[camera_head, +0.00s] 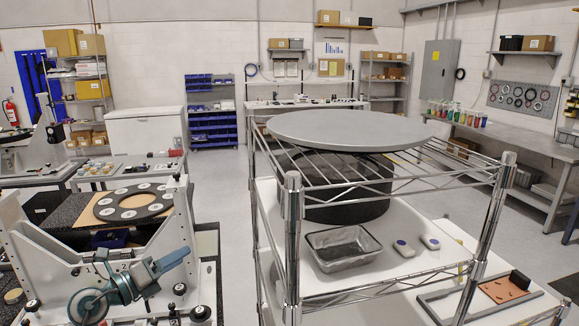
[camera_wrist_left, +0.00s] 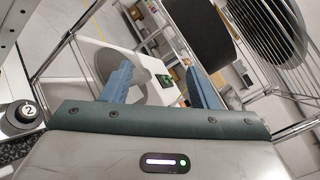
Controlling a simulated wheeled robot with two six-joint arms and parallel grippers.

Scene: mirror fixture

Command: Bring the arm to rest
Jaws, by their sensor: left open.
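My left arm comes in at the lower left of the head view. Its blue-grey gripper (camera_head: 172,274) is in front of the white fixture frame (camera_head: 60,265) and left of the wire cart. In the left wrist view the gripper (camera_wrist_left: 161,80) has its two blue fingers spread wide, with nothing between them. Parts of the wire cart and its white shelf show beyond the fingers. My right gripper is in neither view.
A wire cart (camera_head: 291,215) on the right carries a grey disc (camera_head: 345,128), a dark drum and a foil tray (camera_head: 342,262). A dark ring with pale pads (camera_head: 128,214) lies in the fixture. Open floor (camera_head: 232,185) lies between fixture and cart.

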